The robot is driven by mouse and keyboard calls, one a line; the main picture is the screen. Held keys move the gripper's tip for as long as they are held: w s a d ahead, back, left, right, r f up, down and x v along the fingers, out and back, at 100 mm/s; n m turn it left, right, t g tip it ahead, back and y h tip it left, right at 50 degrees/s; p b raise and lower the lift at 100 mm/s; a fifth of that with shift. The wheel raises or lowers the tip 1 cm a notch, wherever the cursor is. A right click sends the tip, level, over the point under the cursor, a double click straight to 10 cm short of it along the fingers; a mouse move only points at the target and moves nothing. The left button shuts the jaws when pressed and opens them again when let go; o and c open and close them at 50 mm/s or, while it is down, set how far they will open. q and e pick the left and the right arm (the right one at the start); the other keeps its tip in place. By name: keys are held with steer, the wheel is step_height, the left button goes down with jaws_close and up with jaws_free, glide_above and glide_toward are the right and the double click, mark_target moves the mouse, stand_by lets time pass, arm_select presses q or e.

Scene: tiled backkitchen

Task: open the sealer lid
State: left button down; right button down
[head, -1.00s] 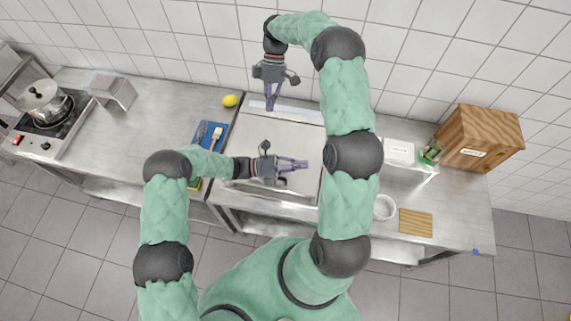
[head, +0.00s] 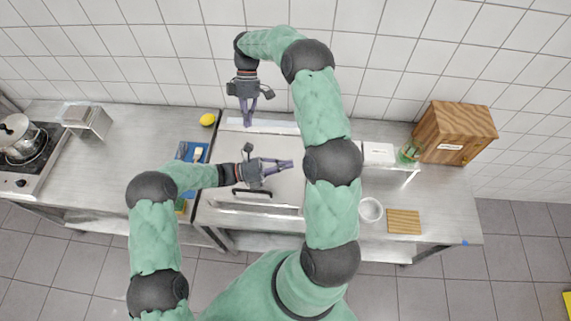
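The sealer is a broad stainless box set in the counter, with a flat silver lid (head: 222,150) that looks closed. A black bar handle (head: 252,192) lies near the lid's front edge. My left gripper (head: 290,165) is over the lid, behind the handle and apart from it, with its fingers pointing right. My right gripper (head: 247,125) points down at the lid's back edge, by a pale strip; I cannot tell if it touches. Neither gripper visibly holds anything, and the finger gaps are too small to judge. My arm hides the lid's right side.
A blue board (head: 187,158) with utensils and a lemon (head: 207,119) lie left of the sealer. A pot (head: 18,137) stands on the stove. On the right are a wooden cabinet (head: 458,132), a white bowl (head: 371,210) and a slatted wooden board (head: 404,222).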

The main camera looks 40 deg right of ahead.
stand_by(0.9)
steer(key=c, duration=1.1)
jaws_free()
